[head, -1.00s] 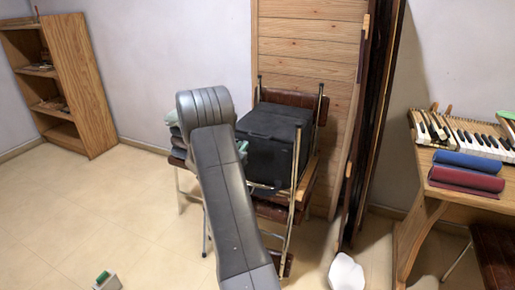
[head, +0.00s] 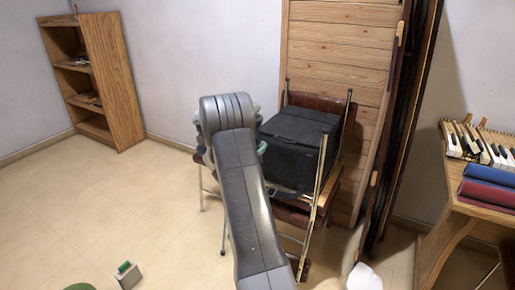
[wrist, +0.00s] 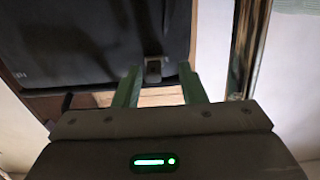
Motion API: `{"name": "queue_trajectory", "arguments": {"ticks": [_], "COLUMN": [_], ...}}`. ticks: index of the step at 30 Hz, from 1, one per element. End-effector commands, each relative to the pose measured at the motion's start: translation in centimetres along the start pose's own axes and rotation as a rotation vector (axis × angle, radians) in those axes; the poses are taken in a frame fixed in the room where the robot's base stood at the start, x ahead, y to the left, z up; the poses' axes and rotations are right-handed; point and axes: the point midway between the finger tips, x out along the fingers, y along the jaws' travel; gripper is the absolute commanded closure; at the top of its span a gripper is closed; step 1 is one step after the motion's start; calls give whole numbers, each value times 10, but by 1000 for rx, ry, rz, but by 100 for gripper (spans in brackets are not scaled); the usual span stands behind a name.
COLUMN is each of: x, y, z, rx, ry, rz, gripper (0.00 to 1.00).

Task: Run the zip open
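In the wrist view the bag's dark side (wrist: 100,45) fills the upper left. A small metal tab (wrist: 153,68), perhaps the zip pull, is at the bag's lower edge. My gripper (wrist: 160,80) has two green fingers spread apart, with the tab showing between their tips. I cannot tell how deep the tab lies between them, and they do not close on it. In the head view my arm hides most of the gripper. The zip line is not clear.
A wooden shelf (head: 110,85) stands at the left wall. A desk (head: 455,195) with piano keys and blue and red rolls is at the right. A white object (head: 364,278) and a green-topped block (head: 128,274) are on the floor. Tiled floor at left is open.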

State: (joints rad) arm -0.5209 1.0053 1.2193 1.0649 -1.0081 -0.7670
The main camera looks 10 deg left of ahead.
Motion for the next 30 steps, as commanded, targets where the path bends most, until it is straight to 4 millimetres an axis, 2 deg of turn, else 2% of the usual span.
{"name": "queue_trajectory", "arguments": {"ticks": [4, 7, 21, 24, 30], "x": [-3, -14, -114, -127, -138], "y": [0, 0, -2, -2, -1], "z": [0, 0, -1, 0, 0], "rx": [0, -1, -1, -1, 0], "ry": [-1, -2, 0, -1, 0], "rz": [0, -1, -4, -3, -2], "gripper": [63, 63, 63, 63, 63]}}
